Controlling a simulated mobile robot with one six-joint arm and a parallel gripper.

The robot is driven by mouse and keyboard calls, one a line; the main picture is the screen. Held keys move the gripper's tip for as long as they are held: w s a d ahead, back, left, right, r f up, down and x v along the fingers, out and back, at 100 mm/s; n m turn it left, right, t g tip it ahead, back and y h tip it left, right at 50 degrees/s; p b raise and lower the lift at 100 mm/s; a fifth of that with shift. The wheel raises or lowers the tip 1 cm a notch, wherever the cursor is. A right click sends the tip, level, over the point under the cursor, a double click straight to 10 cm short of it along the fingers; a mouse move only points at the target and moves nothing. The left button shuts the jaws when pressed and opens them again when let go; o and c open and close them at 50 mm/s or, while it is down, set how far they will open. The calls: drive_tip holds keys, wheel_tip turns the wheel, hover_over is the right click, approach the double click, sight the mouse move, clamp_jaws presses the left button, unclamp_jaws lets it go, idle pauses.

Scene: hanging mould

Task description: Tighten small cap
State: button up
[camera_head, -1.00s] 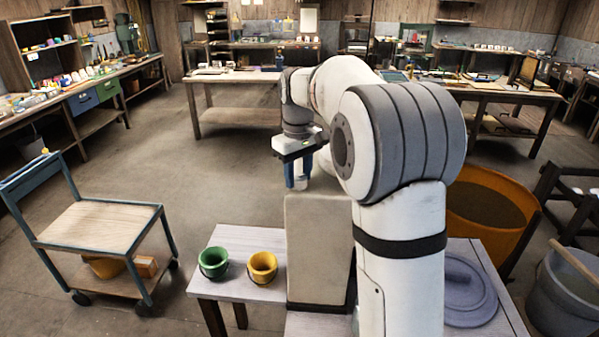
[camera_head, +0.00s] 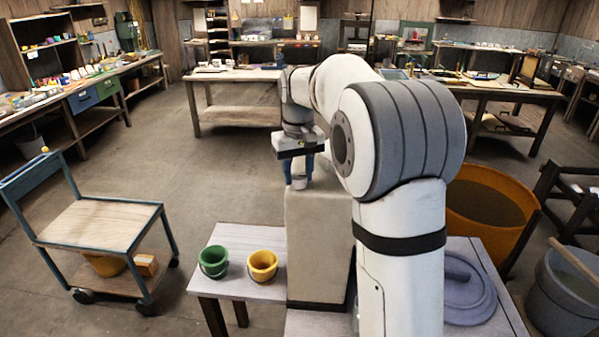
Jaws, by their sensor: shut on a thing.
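My gripper (camera_head: 299,182) points straight down at the top left edge of a tall beige block (camera_head: 312,250). Its two blue fingers stand left and right of a small pale grey cap (camera_head: 299,185) and are shut on it. The cap is at the block's top; whether it touches the top or what lies under it is too small to tell. My own white and grey arm hides the right part of the block.
A green bucket (camera_head: 214,262) and a yellow bucket (camera_head: 262,266) stand on the pale table (camera_head: 235,237) left of the block. A purple round lid (camera_head: 468,290) lies at right, near a large orange tub (camera_head: 492,210). A wheeled cart (camera_head: 100,222) stands at far left.

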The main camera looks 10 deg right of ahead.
sight(298, 176)
drive_tip(key=o, duration=1)
drive_tip(key=shift+r+b, duration=0.5)
drive_tip(key=shift+r, duration=3.45)
drive_tip(key=s+f+t+b, duration=0.1)
drive_tip(key=s+f, duration=0.4)
drive_tip(key=s, duration=0.4)
drive_tip(key=s+f+m+t+b, duration=0.1)
drive_tip(key=s+f, duration=0.5)
drive_tip(key=s, duration=0.4)
drive_tip(key=s+f+t+b, duration=0.1)
drive_tip(key=s+f+b, duration=0.1)
drive_tip(key=s+f, duration=0.3)
drive_tip(key=shift+s+d+f+m, duration=0.15)
drive_tip(key=shift+s+f, duration=0.05)
drive_tip(key=shift+s, duration=1)
drive_tip(key=shift+s+d+f+m, duration=0.1)
drive_tip(key=shift+s+f+m, duration=0.05)
drive_tip(key=shift+s, duration=1)
